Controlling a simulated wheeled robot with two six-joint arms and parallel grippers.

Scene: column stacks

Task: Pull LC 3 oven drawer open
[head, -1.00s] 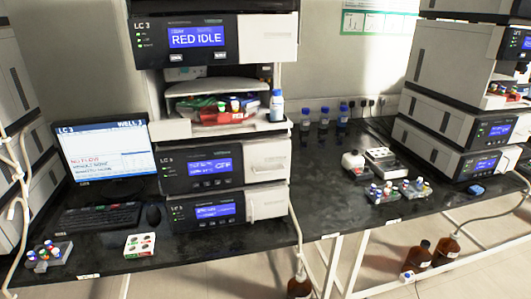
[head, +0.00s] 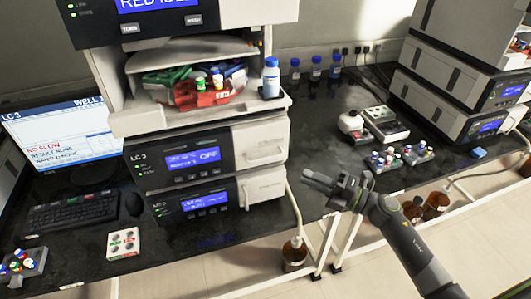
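The LC 3 stack stands left of centre on the black bench. Its middle unit (head: 185,158) has a blue screen ending in "OFF" and a pale front panel with a handle (head: 263,152) on the right. The lower LC 3 unit (head: 190,204) has a similar pale panel with a handle (head: 265,188). Both panels look flush with their fronts, so both look closed. I cannot read which unit is the oven. My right gripper (head: 309,178) is right of these handles, apart from them, fingers pointing left, seemingly open and empty. My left gripper is not in view.
Above the units is an open tray (head: 125,122) with coloured vials and a blue-capped bottle (head: 271,78). A monitor (head: 62,128), keyboard (head: 75,212) and white vial block (head: 123,243) are at left. A brown bottle (head: 294,252) stands on the floor below.

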